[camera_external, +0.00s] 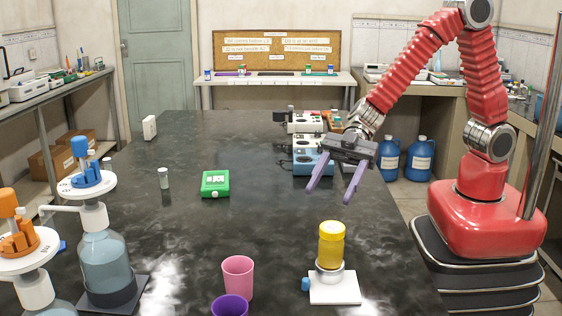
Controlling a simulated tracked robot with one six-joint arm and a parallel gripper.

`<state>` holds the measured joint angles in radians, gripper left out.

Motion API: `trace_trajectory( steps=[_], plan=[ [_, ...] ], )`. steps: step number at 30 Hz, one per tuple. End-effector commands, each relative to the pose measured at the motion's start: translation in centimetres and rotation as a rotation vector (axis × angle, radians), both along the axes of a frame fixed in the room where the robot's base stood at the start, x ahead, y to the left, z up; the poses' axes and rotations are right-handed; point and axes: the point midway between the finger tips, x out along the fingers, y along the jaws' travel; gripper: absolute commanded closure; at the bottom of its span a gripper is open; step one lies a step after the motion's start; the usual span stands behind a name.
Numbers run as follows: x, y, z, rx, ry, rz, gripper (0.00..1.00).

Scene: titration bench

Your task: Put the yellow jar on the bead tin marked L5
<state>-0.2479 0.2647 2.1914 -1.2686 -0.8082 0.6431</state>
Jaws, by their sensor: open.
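The yellow jar (331,246) stands upright at the front right of the dark bench. It rests on a short round pale support on a white square plate (334,289) with a blue knob at its left. My gripper (334,192) has two purple fingers, spread apart and pointing down. It is empty and hangs above and behind the jar, clear of it. I cannot make out a mark L5 on anything, so I cannot tell which thing is the bead tin.
A pink cup (238,277) and a purple cup (230,305) stand left of the jar. A green box (215,184) lies mid-bench near a small vial (163,178). Bottles with orange and blue tops stand front left. Devices (303,160) line the back right. The middle is mostly clear.

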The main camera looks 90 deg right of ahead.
Motion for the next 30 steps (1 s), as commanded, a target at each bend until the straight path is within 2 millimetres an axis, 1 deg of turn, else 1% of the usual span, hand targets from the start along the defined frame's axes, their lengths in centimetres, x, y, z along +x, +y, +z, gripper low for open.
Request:
trace_trajectory(
  steps=[1,2,3,5,7,11,12,14,15,18,20,21,23,24,26,27,29,30],
  plan=[
    [0.9,-1.2,1.1,-0.014,-0.025,-0.053,0.43],
    [1.4,-2.0,1.7,-0.027,-0.039,-0.089,0.43],
    [2.1,-3.3,2.5,-0.044,-0.056,-0.141,0.43],
    [3.0,-5.3,3.7,-0.070,-0.077,-0.222,0.43],
    [3.8,-7.9,5.0,-0.101,-0.096,-0.316,0.43],
    [4.3,-12.7,7.2,-0.156,-0.108,-0.482,0.43],
    [4.3,-14.2,7.8,-0.171,-0.106,-0.532,0.43],
    [3.9,-16.4,8.6,-0.193,-0.099,-0.602,0.43],
    [3.6,-17.8,9.0,-0.208,-0.092,-0.648,0.43],
    [2.3,-21.3,10.0,-0.241,-0.062,-0.759,0.43],
    [1.2,-23.2,10.4,-0.260,-0.036,-0.819,0.43],
    [0.4,-24.4,10.6,-0.270,-0.017,-0.857,0.43],
    [-1.0,-26.2,10.8,-0.286,0.016,-0.911,0.43],
    [-2.0,-27.2,10.9,-0.295,0.042,-0.944,0.43],
    [-3.6,-28.6,10.9,-0.308,0.082,-0.989,0.43],
    [-4.8,-29.4,10.9,-0.314,0.111,-1.017,0.43],
    [-6.6,-30.5,10.8,-0.322,0.158,-1.054,0.43],
    [-7.9,-31.1,10.7,-0.326,0.191,-1.074,0.43]
  ],
)
